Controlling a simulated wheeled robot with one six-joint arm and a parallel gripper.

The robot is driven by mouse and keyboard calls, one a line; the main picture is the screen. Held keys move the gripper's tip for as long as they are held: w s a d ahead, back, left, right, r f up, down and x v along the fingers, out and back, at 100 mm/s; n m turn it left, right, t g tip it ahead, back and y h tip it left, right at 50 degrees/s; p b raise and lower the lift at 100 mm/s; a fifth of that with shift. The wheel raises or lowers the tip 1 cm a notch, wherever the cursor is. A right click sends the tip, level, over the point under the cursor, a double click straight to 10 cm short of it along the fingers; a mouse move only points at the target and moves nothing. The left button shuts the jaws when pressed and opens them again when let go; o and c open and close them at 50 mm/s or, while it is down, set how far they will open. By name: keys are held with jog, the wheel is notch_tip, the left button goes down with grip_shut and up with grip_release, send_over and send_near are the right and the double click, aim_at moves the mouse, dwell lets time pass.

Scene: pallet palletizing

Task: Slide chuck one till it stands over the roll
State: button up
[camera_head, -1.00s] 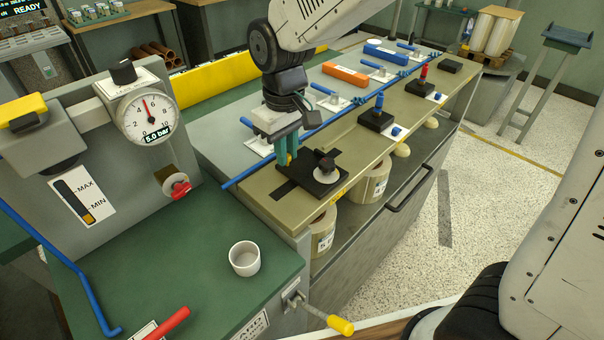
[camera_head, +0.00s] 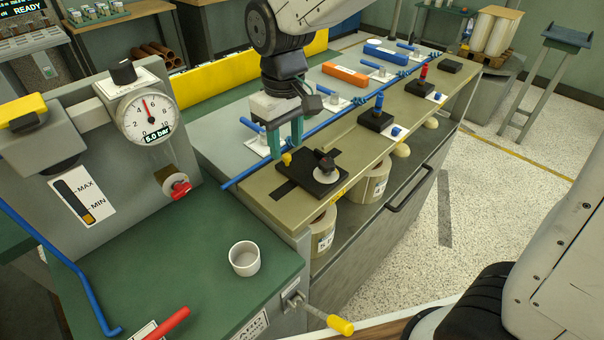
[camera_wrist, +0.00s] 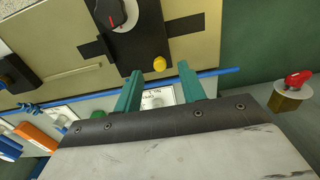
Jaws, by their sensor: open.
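The nearest chuck is a black plate (camera_head: 303,182) on the tan bench strip, with a yellow peg (camera_head: 287,158) and a dark knob on a pale disc (camera_head: 327,174). I take it for chuck one; no number is readable on it. My gripper (camera_head: 286,146) is open and empty just behind and above the peg. In the wrist view the fingertips (camera_wrist: 160,74) point toward the yellow peg (camera_wrist: 159,64), apart from it. A pale roll (camera_head: 323,231) hangs under the bench's front edge, below the chuck, and a second roll (camera_head: 371,184) is to its right.
Further along the strip are black blocks with a blue peg (camera_head: 376,118) and a red peg (camera_head: 421,86). A blue rail (camera_head: 330,122) runs behind them. A white cup (camera_head: 244,258) stands on the green table in front. A gauge panel (camera_head: 150,117) stands at left.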

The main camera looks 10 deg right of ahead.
jog(key=shift+r, duration=1.25)
jog(key=shift+s+d+f, duration=0.15)
jog(key=shift+s, duration=0.1)
jog(key=shift+m+g, duration=0.4)
jog(key=s+d, duration=0.1)
jog(key=s, duration=0.1)
jog(key=s+d, duration=0.1)
jog(key=d, duration=0.1)
jog(key=shift+s+f, duration=0.1)
jog(key=shift+s, duration=0.25)
jog(key=s+d+r+m+t, duration=0.1)
jog(key=s+d+r+m, duration=0.1)
jog(key=s+d, duration=0.6)
jog(key=s+d+r+m+t, duration=0.1)
jog(key=s+d+m, duration=0.3)
jog(key=s+d, duration=0.4)
jog(key=shift+r, duration=0.6)
